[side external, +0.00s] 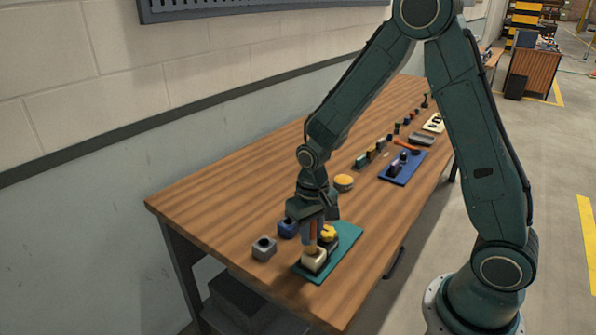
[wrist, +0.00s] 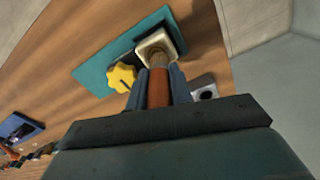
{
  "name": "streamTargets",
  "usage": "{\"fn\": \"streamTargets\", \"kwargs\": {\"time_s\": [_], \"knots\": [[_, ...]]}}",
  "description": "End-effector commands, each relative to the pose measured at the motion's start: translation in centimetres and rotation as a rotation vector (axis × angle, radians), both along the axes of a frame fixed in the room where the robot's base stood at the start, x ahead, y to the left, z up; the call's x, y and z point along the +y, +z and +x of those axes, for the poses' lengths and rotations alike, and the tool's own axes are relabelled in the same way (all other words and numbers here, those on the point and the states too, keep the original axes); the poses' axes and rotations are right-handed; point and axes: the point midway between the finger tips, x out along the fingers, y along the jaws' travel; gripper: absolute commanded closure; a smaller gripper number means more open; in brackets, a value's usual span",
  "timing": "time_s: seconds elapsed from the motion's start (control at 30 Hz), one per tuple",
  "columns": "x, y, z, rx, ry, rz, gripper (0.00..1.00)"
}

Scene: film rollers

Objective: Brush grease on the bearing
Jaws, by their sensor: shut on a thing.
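My gripper (side external: 313,222) is shut on a brush with a reddish-brown handle; the brush (wrist: 158,88) points away from the wrist camera. Its bristle end is at a cream block (side external: 313,260), which looks like the bearing housing. The cream block (wrist: 157,44) also shows in the wrist view, with the bristles over its middle. I cannot tell whether they touch inside it. The block sits on a teal plate (side external: 346,255) beside a yellow lobed knob (side external: 329,232). A round tin with a yellow top (side external: 344,181), perhaps the grease, stands farther back on the table.
A blue plate (side external: 410,167) with parts lies farther along the wooden table (side external: 215,205). Several small items line the far end. The table's near-left area is clear.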

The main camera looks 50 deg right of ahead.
Motion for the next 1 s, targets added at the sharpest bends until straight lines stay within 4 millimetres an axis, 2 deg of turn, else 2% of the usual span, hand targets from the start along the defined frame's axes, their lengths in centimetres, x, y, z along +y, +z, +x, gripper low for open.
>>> {"fn": "streamTargets", "kwargs": {"time_s": [0.27, 0.97, 1.0], "knots": [[0.0, 0.0, 1.9, 0.001, 0.0, 0.0, 1.0], [0.0, 0.0, -4.0, 0.001, 0.0, 0.0, 1.0], [0.0, 0.0, -3.4, -0.001, 0.0, 0.0, 1.0]]}}
